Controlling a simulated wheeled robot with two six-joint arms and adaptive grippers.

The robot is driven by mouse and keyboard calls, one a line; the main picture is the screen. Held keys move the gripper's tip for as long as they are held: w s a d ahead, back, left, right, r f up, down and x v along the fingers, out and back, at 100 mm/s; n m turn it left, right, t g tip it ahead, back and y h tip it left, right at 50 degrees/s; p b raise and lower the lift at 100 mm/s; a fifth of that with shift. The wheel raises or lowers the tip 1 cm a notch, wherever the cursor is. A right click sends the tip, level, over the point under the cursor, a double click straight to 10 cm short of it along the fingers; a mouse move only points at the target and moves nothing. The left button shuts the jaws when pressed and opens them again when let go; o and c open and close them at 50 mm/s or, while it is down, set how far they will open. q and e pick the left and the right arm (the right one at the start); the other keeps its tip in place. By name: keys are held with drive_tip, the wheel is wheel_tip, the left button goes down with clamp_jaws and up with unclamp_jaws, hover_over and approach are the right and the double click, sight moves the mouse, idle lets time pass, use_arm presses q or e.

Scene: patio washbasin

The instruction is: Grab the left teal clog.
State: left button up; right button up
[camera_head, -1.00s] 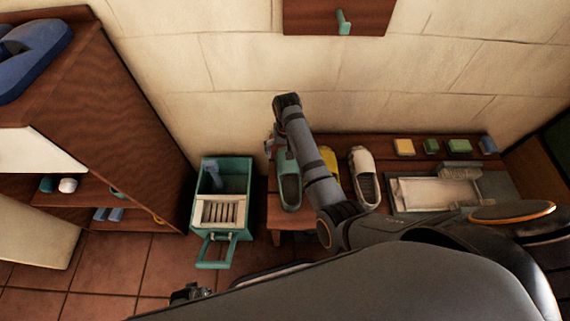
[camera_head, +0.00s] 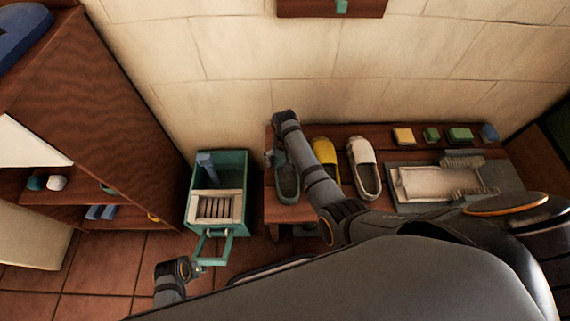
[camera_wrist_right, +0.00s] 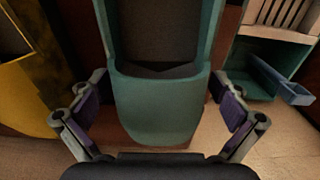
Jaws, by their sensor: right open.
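The teal clog (camera_head: 287,184) lies at the left end of the wooden bench, partly covered by my right arm in the head view. In the right wrist view the teal clog (camera_wrist_right: 158,105) fills the middle, its rounded end towards the gripper. My right gripper (camera_wrist_right: 158,118) is open, one finger on each side of the clog, with visible gaps. In the head view my right gripper (camera_head: 272,157) is small and mostly hidden at the clog's far end. My left gripper (camera_head: 190,269) is low at the left, near the teal bucket's handle; its jaws are unclear.
A yellow clog (camera_head: 326,152) and a white clog (camera_head: 364,165) stand to the right on the bench (camera_head: 290,213). A teal bucket (camera_head: 236,168) stands on the floor to the left. Several soaps and a basin (camera_head: 397,190) are farther right. A wooden shelf (camera_head: 130,110) is at left.

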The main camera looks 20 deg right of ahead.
sight(293, 172)
drive_tip(key=c, duration=1.1)
use_arm(q)
drive_tip(key=shift+r, duration=0.1)
use_arm(e)
drive_tip(key=shift+r, duration=0.15)
drive_tip(key=shift+r, duration=0.2)
drive_tip(key=r+p, duration=0.1)
drive_tip(key=r, duration=0.1)
drive_tip(key=r+p, duration=0.1)
drive_tip(key=r, duration=0.1)
drive_tip(key=shift+s+d+p, duration=0.2)
drive_tip(key=shift+s+p, duration=0.1)
drive_tip(key=shift+s, duration=0.1)
use_arm(q)
drive_tip(key=s+a+f+p, duration=0.1)
drive_tip(key=s+f+p, duration=0.1)
drive_tip(key=s, duration=0.4)
drive_tip(key=s+a+f+p, duration=0.1)
drive_tip(key=s+f+p, duration=0.2)
drive_tip(key=s+f, duration=0.2)
drive_tip(key=shift+s+a+f, duration=0.3)
drive_tip(key=shift+s, duration=0.25)
use_arm(e)
drive_tip(key=s+d+r, duration=0.4)
drive_tip(key=s+r, duration=0.4)
drive_tip(key=s, duration=0.4)
drive_tip(key=shift+d+r, duration=0.2)
drive_tip(key=shift+d, duration=0.2)
